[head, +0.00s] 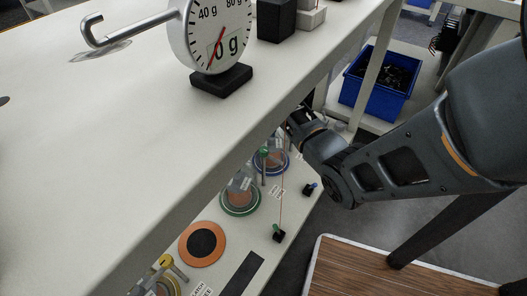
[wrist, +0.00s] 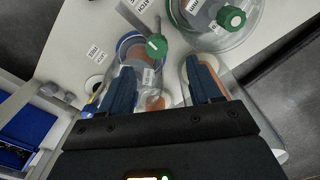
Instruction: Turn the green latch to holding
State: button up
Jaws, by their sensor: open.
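A green knob (wrist: 156,46) with a pale mark sits at a grey bar in the wrist view, just beyond the gap between my fingertips. A second green knob (wrist: 231,17) is at the upper right, by a clear round cover with a green rim. I cannot tell for certain which one is the latch. My gripper (wrist: 162,82) is open, its two dark blue fingers apart with nothing visibly clamped. My fingertips are hidden there. The latch's setting is unreadable.
A lower shelf holds a green-rimmed jar (head: 240,198), a blue-rimmed jar (head: 272,160) and an orange disc (head: 203,243). The white tabletop (head: 110,150) overhangs it, bearing a dial gauge (head: 218,35). A blue bin (head: 379,82) stands behind my arm.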

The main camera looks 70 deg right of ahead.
aim_at(264, 150)
jog(key=shift+s+d+f, duration=0.2)
jog(key=shift+d+f, duration=0.05)
jog(key=shift+f, duration=0.05)
notch_tip(264, 150, down, 7)
jog(key=b, duration=0.3)
jog(key=shift+c, duration=0.4)
grip_shut()
